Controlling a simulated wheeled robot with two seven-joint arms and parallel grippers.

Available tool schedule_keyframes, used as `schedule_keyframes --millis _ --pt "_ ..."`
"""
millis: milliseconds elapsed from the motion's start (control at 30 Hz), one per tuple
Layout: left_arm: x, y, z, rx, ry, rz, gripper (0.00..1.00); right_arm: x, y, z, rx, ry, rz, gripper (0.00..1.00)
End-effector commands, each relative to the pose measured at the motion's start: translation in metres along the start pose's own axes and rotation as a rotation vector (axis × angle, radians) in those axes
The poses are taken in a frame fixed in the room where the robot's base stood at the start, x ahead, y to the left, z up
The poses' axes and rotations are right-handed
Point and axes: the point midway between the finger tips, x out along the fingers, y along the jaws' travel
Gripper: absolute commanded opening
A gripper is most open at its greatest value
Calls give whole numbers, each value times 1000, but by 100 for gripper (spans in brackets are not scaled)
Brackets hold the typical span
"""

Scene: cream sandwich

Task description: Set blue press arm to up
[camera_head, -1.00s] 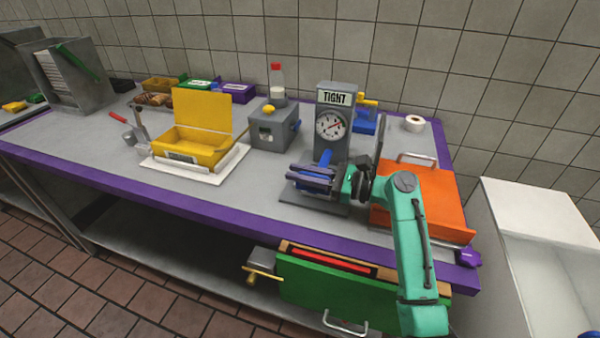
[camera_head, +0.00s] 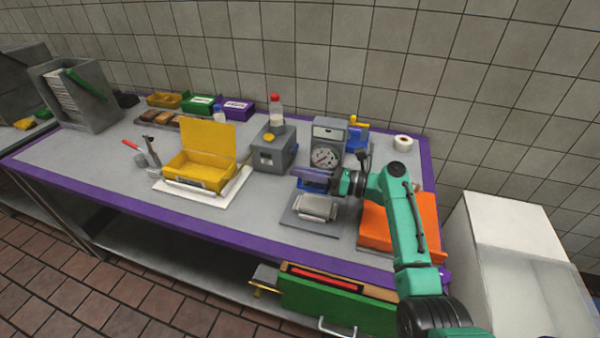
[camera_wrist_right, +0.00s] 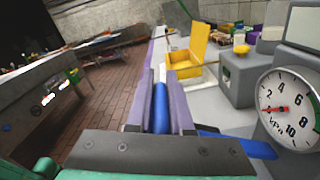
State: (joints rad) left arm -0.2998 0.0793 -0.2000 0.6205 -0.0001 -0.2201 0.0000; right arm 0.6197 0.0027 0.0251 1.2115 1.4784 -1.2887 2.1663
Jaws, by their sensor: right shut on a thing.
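The press (camera_head: 328,135) is a grey column with a round gauge and a display on top, which now looks blank. Its blue arm (camera_wrist_right: 160,108) runs between the purple fingers of my right gripper (camera_wrist_right: 160,90) in the right wrist view. In the head view my right gripper (camera_head: 312,180) is shut on this arm, raised above the base, and mostly hides it. A grey press block (camera_head: 316,207) lies uncovered on the base plate (camera_head: 312,226) below. The gauge (camera_wrist_right: 288,108) shows large at the right in the wrist view. My left gripper is not in view.
A yellow open box (camera_head: 208,150) on a white board stands left of a grey box (camera_head: 274,150) with a yellow knob. A bottle (camera_head: 276,111) stands behind it. An orange box (camera_head: 372,226) sits under my right arm. The front left counter (camera_head: 110,160) is clear.

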Motion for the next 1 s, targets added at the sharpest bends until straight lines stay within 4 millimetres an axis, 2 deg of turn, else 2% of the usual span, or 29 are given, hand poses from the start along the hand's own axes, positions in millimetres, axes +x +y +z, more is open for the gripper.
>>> schedule_keyframes --millis 33,267,767,800,833,867,1000 --pt "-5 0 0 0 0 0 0 -1 -2 8 15 -2 -3 0" --pt "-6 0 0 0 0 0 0 0 -10 18 9 -2 -3 0" --pt "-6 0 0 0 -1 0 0 0 -12 21 8 -2 -3 0" --pt "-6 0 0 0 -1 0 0 0 -12 21 9 -2 -3 32" --pt "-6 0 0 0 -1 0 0 0 -12 21 9 -2 -2 43" --pt "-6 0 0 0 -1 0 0 0 -12 21 9 -2 -2 47" --pt "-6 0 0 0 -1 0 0 0 -12 20 10 -1 -1 47"
